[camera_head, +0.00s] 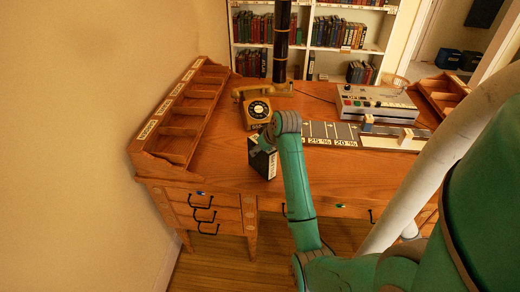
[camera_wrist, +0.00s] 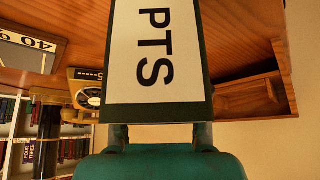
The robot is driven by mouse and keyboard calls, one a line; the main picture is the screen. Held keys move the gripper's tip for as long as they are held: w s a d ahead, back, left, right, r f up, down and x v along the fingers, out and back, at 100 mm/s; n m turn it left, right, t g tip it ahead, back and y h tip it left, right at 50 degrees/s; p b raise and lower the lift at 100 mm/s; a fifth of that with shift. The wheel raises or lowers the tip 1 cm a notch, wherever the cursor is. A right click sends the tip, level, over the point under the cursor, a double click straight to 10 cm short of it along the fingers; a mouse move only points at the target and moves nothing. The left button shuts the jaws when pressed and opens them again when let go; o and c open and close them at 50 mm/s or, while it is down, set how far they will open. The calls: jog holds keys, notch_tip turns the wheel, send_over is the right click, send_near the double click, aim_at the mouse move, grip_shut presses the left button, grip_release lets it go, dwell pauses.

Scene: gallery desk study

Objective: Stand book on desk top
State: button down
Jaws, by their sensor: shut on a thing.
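The book is dark with a white label; in the head view the book (camera_head: 262,160) appears upright at the front of the desk top (camera_head: 220,150), left of my arm. In the wrist view the book (camera_wrist: 160,110) fills the middle, its white label reading "PTS". My gripper (camera_wrist: 160,135) is shut on the book, with a finger at each side of its near end. In the head view my gripper is mostly hidden behind my arm and the book. I cannot tell whether the book's lower edge touches the desk.
A yellow rotary telephone (camera_head: 257,108) stands behind the book. A wooden pigeonhole rack (camera_head: 190,110) runs along the left edge. Labelled panels (camera_head: 330,132) and a grey machine (camera_head: 375,102) lie to the right. The desk between rack and book is clear.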

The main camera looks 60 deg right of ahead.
jog(key=c, duration=0.6)
grip_release()
jog(key=shift+f, duration=0.1)
notch_tip(320, 180, up, 10)
send_over(272, 151)
jog(key=shift+r, duration=0.2)
jog(key=shift+s, duration=0.1)
